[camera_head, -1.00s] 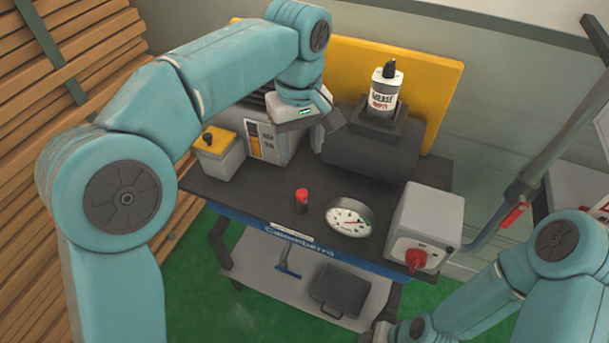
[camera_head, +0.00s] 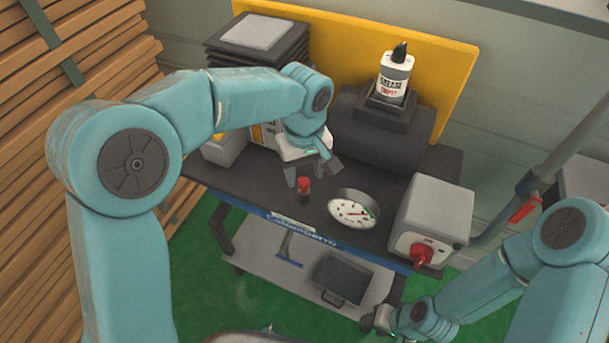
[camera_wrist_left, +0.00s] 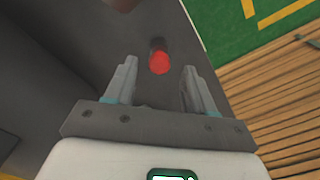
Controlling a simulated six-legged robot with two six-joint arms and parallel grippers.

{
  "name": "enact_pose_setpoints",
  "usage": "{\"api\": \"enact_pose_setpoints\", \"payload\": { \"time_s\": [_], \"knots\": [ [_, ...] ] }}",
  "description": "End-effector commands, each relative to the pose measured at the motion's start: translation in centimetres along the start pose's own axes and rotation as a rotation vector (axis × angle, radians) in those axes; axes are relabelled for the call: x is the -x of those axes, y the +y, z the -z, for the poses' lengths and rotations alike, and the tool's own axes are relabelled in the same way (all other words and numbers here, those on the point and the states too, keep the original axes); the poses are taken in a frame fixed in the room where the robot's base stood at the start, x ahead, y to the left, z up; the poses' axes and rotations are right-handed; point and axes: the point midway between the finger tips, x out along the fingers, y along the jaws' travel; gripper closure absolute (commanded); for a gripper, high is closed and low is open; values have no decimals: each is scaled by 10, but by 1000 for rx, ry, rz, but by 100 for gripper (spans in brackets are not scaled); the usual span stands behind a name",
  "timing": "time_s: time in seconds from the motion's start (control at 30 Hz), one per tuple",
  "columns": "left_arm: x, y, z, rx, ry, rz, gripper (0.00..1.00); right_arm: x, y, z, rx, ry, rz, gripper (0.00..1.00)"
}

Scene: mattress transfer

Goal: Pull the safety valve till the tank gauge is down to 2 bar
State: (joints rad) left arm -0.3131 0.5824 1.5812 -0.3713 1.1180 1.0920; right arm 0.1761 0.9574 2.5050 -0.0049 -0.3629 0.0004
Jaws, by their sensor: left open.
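The safety valve, a small post with a red top (camera_head: 304,184), stands on the dark cart top and also shows in the left wrist view (camera_wrist_left: 159,60). The round white tank gauge (camera_head: 351,211) is right of it; its red needle shows but the value is too small to read. My left gripper (camera_head: 312,178) is open and empty, just above and behind the valve; in the left wrist view the valve lies beyond the fingertips, between their lines. My right gripper (camera_head: 384,318) is low at the lower right, its jaws too small to judge.
A dark tank (camera_head: 385,130) with a grease bottle (camera_head: 393,78) stands behind. A grey box with a red knob (camera_head: 421,254) is right of the gauge. A yellow panel (camera_head: 440,75) stands at the back. The lower shelf (camera_head: 265,262) holds a dark tray.

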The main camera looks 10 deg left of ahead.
Motion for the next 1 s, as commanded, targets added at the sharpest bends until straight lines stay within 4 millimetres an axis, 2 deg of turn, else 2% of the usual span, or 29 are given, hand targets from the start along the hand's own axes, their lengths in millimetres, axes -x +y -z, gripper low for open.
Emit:
{"api": "enact_pose_setpoints", "payload": {
  "time_s": [0.1, 0.2, 0.5, 0.67, 0.8, 1.0],
  "knots": [
    [-16, 0, 1, 1, -2, 3, 46, 0, 0, 0, 0, 0, 0, 57],
    [-22, 1, 2, 2, 0, 0, 46, 0, 0, 0, 0, 0, 0, 57],
    [-24, 1, 2, 2, 0, 0, 46, 0, 0, 0, 0, 0, 0, 57],
    [-24, 1, 2, 1, 0, 0, 98, 0, 0, 0, 0, 0, 0, 57],
    [-23, 1, 2, 1, -1, 0, 100, 0, 0, 0, 0, 0, 0, 57],
    [-6, 1, 2, 1, -2, 1, 100, 9, -3, 0, 0, 0, 0, 57]
  ]
}}
